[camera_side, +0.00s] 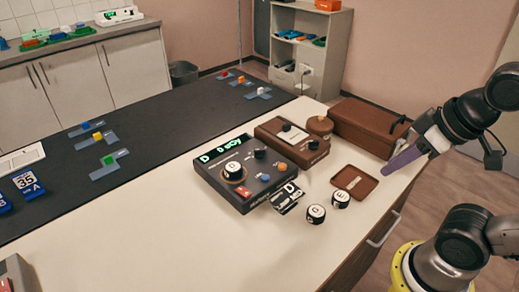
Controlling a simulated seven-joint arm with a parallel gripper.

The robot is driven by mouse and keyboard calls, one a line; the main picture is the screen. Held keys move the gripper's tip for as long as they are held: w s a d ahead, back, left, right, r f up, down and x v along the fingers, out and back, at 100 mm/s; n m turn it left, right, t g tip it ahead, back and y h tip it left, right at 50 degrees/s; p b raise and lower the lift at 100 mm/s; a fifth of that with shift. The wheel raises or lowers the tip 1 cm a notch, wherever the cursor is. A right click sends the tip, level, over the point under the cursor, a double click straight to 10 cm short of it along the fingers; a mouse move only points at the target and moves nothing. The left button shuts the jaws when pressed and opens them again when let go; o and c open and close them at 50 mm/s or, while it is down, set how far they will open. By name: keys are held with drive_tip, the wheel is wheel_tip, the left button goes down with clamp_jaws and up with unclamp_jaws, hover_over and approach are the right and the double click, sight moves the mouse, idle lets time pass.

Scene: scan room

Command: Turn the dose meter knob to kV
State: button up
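The dose meter (272,186) is a dark box on the pale bench top near the middle of the view. Its green display (224,150) shows a D, a 0 and a unit that looks like µGy. A large black knob (234,172) with a white marked top sits on an orange ring on its top face. I cannot read which label the knob points to, and no kV mark is legible. My gripper (386,172), with purple fingers, hangs at the right, well apart from the meter. Its fingers overlap, so I cannot tell whether they are open or shut.
Behind the meter is a brown instrument (277,143); a brown case (366,128) lies near my gripper. A brown tray (354,188), two lettered black-and-white cylinders (315,215) and a black-and-white card (286,199) lie right of the meter.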

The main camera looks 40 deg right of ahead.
drive_tip(key=shift+o, duration=1.1)
drive_tip(key=shift+s+r+n, duration=0.1)
drive_tip(key=shift+s+n, duration=0.05)
drive_tip(key=shift+n, duration=0.25)
drive_tip(key=shift+o, duration=0.4)
drive_tip(key=r, duration=0.1)
drive_tip(key=w+r+n, duration=0.1)
drive_tip(key=r, duration=0.1)
drive_tip(key=w+r+n, duration=0.1)
drive_tip(key=shift+w+r, duration=0.15)
drive_tip(key=shift+r, duration=0.25)
drive_tip(key=w+r+n, duration=0.4)
drive_tip(key=w+r, duration=0.2)
drive_tip(key=w, duration=0.1)
drive_tip(key=n+g, duration=0.5)
drive_tip(key=g, duration=0.1)
hover_over(259, 149)
wheel_tip(259, 149, down, 15)
wheel_tip(259, 149, down, 14)
drive_tip(key=shift+r, duration=0.1)
drive_tip(key=shift+c, duration=0.3)
